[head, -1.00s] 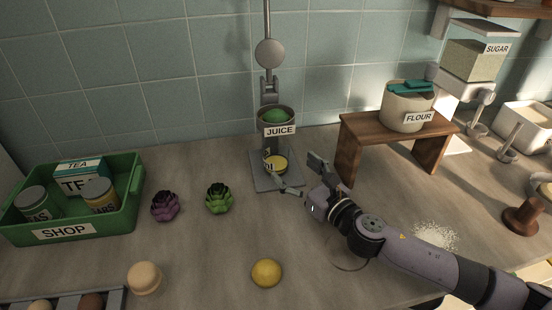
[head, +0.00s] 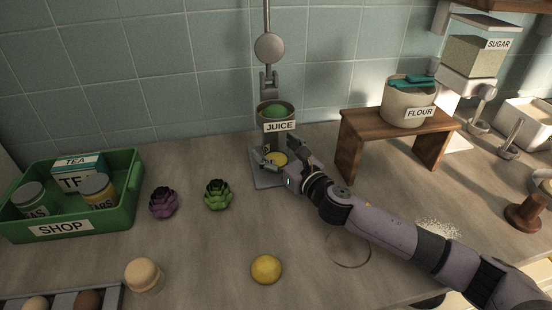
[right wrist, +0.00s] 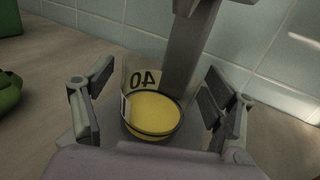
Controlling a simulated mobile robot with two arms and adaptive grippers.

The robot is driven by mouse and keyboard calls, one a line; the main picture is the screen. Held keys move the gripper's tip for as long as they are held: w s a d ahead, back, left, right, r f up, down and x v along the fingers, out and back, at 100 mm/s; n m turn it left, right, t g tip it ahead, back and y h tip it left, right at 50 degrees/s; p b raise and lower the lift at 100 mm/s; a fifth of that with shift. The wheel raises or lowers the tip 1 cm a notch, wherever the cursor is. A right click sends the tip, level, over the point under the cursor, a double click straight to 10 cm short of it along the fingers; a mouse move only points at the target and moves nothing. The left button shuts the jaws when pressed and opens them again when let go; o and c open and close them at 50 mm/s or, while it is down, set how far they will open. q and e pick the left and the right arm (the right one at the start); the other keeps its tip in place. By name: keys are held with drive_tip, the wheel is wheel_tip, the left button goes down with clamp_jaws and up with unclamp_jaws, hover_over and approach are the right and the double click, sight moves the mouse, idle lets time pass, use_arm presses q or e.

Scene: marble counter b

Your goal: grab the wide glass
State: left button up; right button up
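The wide glass (head: 276,159) stands on the juicer's base under the juice container. It is clear, holds yellow juice and has a "40" marking, plain in the right wrist view (right wrist: 152,112). My right gripper (head: 279,153) is open at the glass. In the right wrist view its fingers (right wrist: 158,88) stand apart, one on each side of the glass, with a gap visible at least on the left. The gripper partly hides the glass in the head view. My left gripper is not in view.
The juicer (head: 268,180) has its post right behind the glass. A wooden stand (head: 350,150) with a flour pot (head: 408,100) is to the right. Green and purple succulents (head: 217,195) stand left. A lemon (head: 266,269) lies in front. A thin ring outline (head: 348,262) shows on the counter.

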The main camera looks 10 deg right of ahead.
drive_tip(key=c, duration=1.2)
drive_tip(key=shift+c, duration=0.5)
drive_tip(key=shift+r, duration=0.1)
